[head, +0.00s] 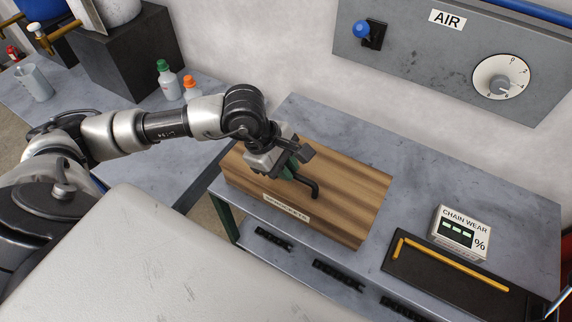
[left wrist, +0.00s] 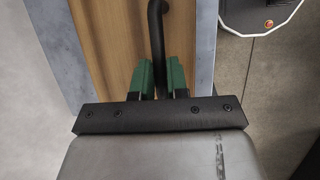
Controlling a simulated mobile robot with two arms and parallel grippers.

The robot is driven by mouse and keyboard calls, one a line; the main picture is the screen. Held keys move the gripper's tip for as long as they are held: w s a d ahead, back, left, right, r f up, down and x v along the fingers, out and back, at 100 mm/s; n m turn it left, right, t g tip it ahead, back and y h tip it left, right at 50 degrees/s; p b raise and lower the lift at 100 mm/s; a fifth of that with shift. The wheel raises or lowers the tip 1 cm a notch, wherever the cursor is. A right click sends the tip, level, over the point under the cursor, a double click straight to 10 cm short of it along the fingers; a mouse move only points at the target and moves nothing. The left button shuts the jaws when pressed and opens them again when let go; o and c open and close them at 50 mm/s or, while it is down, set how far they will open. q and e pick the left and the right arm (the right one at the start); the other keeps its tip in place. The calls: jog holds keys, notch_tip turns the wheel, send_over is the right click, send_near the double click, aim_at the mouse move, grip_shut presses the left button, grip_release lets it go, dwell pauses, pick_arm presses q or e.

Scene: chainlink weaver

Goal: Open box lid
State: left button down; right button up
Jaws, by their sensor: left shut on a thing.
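The wooden box (head: 352,190) sits on the grey bench, with a small label on its front. Its lid looks flat and closed. A dark bent handle (head: 313,188) stands on the lid. My left gripper (head: 293,168) is over the lid, shut on this handle. In the left wrist view the handle (left wrist: 156,35) passes between the green finger pads (left wrist: 160,80), with wood grain (left wrist: 112,30) beyond it. The gripper hides part of the lid and handle.
A chain wear gauge (head: 461,233) and a dark tray (head: 420,265) with a yellow bar lie right of the box. A wall panel with a dial (head: 500,78) is behind. Bottles (head: 167,80) stand on the left bench.

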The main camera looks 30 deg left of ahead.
pick_arm(q)
jog(key=shift+w+r+b, duration=0.4)
jog(key=shift+r+b, duration=0.1)
jog(key=shift+b, duration=0.05)
jog(key=shift+w+r+b, duration=0.3)
jog(key=shift+w+r, duration=0.05)
jog(key=shift+r, duration=0.3)
jog(key=shift+w+r+b, duration=0.25)
jog(key=shift+w+r, duration=0.1)
jog(key=shift+r, duration=0.25)
jog(key=shift+w+r+n+g+b, duration=0.15)
jog(key=shift+w+r+g+b, duration=0.1)
jog(key=shift+w+r+g, duration=0.6)
jog(key=shift+w+r+n+g+b, duration=0.2)
jog(key=shift+w+r+g, duration=0.25)
jog(key=shift+w+r, duration=0.6)
jog(key=shift+w+f, duration=0.15)
jog(key=shift+w, duration=0.05)
